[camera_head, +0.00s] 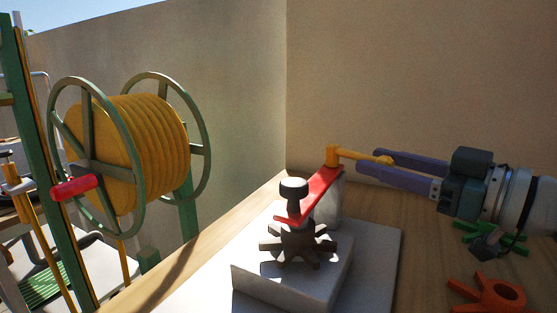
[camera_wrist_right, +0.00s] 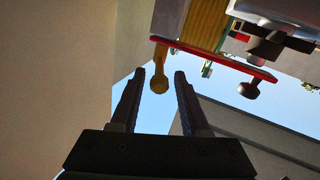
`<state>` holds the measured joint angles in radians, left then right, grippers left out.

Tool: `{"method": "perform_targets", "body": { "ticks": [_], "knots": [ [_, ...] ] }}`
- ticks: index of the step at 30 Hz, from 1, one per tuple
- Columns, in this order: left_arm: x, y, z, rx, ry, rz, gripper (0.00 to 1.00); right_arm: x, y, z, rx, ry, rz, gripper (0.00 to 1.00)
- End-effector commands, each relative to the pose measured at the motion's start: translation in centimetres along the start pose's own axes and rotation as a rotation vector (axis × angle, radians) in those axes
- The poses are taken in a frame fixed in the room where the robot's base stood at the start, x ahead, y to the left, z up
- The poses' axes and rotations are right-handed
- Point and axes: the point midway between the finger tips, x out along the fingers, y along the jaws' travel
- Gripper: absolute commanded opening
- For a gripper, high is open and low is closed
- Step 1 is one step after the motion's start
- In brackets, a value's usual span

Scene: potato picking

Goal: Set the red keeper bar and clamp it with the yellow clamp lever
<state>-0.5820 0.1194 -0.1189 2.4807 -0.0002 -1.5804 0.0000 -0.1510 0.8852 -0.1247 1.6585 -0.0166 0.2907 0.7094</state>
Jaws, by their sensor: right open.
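The red keeper bar (camera_head: 318,192) lies slantwise from a dark knob (camera_head: 294,189) above a dark toothed wheel (camera_head: 298,246) to a pale post (camera_head: 330,202). The yellow clamp lever (camera_head: 357,155) sits at the bar's far end and points right. My right gripper (camera_head: 387,160) comes in from the right with open jaws at the lever's free end. In the right wrist view, the round lever end (camera_wrist_right: 159,85) shows between the two fingertips (camera_wrist_right: 160,76), with gaps on both sides. The red bar (camera_wrist_right: 213,59) crosses above it. My left gripper is not in view.
The wheel stands on a white block (camera_head: 290,288) on a wooden table (camera_head: 378,215). An orange part (camera_head: 492,295) and a green part (camera_head: 482,231) lie at the right. A large yellow cable reel (camera_head: 140,150) stands left, and beige walls (camera_head: 420,75) rise behind.

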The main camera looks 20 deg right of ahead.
Motion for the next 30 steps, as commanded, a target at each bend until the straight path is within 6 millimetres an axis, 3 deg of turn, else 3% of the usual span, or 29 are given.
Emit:
{"method": "perform_targets", "body": {
  "ticks": [6, 17, 30],
  "knots": [
    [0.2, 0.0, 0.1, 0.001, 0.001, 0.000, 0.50, 1.6, 0.0, 0.0, 0.000, 0.001, 0.000, 0.46],
    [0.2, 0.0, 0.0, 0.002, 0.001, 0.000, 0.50, 1.9, 0.0, 0.0, 0.001, -0.001, 0.000, 0.46],
    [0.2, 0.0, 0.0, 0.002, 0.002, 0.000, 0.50, 1.9, 0.0, 0.0, 0.000, -0.001, 0.000, 0.00]
  ]
}}
